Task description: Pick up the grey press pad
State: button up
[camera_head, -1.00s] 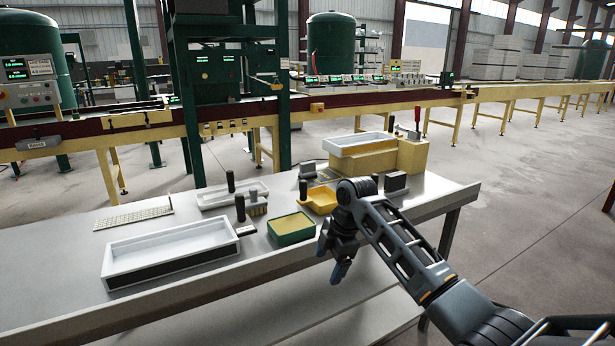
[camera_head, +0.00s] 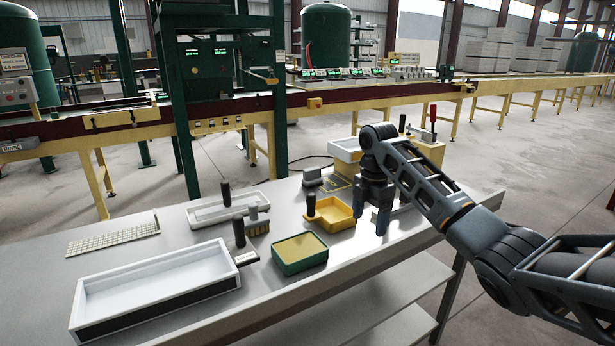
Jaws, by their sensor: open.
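A small grey block (camera_head: 312,177) stands on the table behind the yellow scoop. A second grey piece (camera_head: 404,207) is mostly hidden behind my gripper and forearm, near the yellow fixture. I cannot tell for certain which of the two is the press pad. My gripper (camera_head: 374,216) points down above the right part of the table, its fingers apart and nothing between them. It is right of the yellow scoop and in front of the second grey piece. I cannot tell its exact height above the table.
The grey table (camera_head: 200,268) holds a long white mould (camera_head: 155,290), a smaller white tray (camera_head: 205,213), a brush (camera_head: 257,226), a green tub (camera_head: 300,254) and a yellow scoop (camera_head: 335,212). A white tray on a yellow fixture (camera_head: 430,152) stands at the back right. A conveyor runs behind.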

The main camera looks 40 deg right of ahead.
aim_at(313, 178)
jog(key=i+l, duration=0.5)
jog(key=i, duration=0.15)
jog(key=i+l, duration=0.45)
jog(key=i, duration=0.2)
